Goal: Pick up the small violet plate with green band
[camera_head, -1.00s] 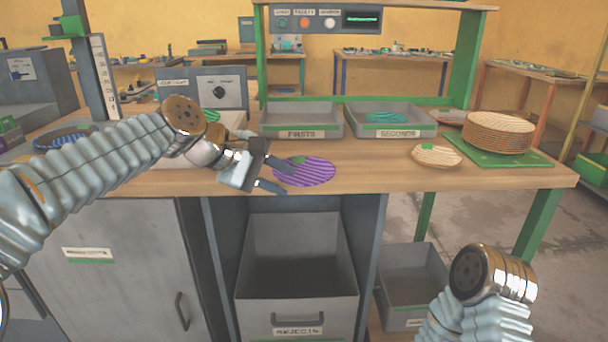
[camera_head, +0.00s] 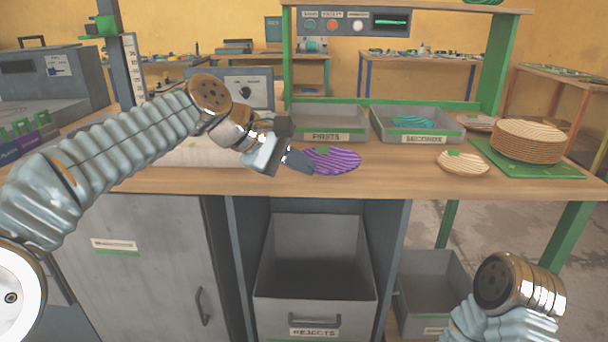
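The small violet striped plate (camera_head: 338,161) shows a green patch at its upper left edge. It is above the front part of the wooden bench (camera_head: 400,182), in front of the tray marked FIRSTS. My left gripper (camera_head: 301,161) is at the plate's left edge, its fingers close together and overlapping the rim. It looks shut on the plate. The exact grip and any gap under the plate are hard to see. My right arm (camera_head: 507,285) shows at the lower right; its gripper fingers are not in view.
The FIRSTS tray (camera_head: 327,137) is empty; the SECONDS tray (camera_head: 423,139) holds a teal plate (camera_head: 411,121). A small cream plate (camera_head: 463,165) and a stack of cream plates (camera_head: 527,140) are at right. An open rejects bin (camera_head: 315,317) is below the bench.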

